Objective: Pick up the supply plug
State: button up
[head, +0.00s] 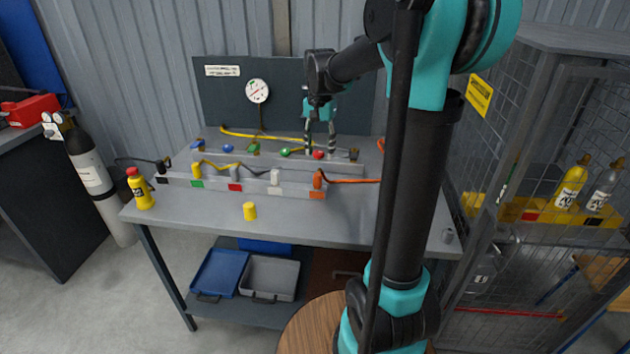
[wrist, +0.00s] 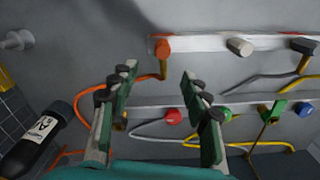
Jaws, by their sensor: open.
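No plug carries a readable label, so I cannot tell which one is the supply plug. In the head view, the front rail (head: 255,190) on the bench holds an orange plug (head: 318,179) with an orange cable at its right end. My gripper (head: 321,150) is open and empty, pointing down above the rear rail, behind the orange plug. In the wrist view the orange plug (wrist: 162,48) shows just beyond my open fingers (wrist: 157,78).
Red (head: 318,155), green (head: 285,152) and blue (head: 228,148) knobs line the rear rail near my gripper. A loose yellow cap (head: 250,211) and a yellow bottle (head: 140,190) stand on the bench. A mesh cage (head: 500,140) borders the right. The bench's front is mostly clear.

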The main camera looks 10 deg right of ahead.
aim_at(318, 174)
notch_tip(318, 174, down, 6)
jog(key=shift+r, duration=0.2)
jog(key=shift+a+f, duration=0.15)
jog(key=shift+f, duration=1.15)
jog(key=shift+a+f, duration=0.1)
jog(key=shift+f, duration=1.2)
jog(key=shift+s, duration=0.1)
jog(key=shift+c, duration=0.3)
grip_shut()
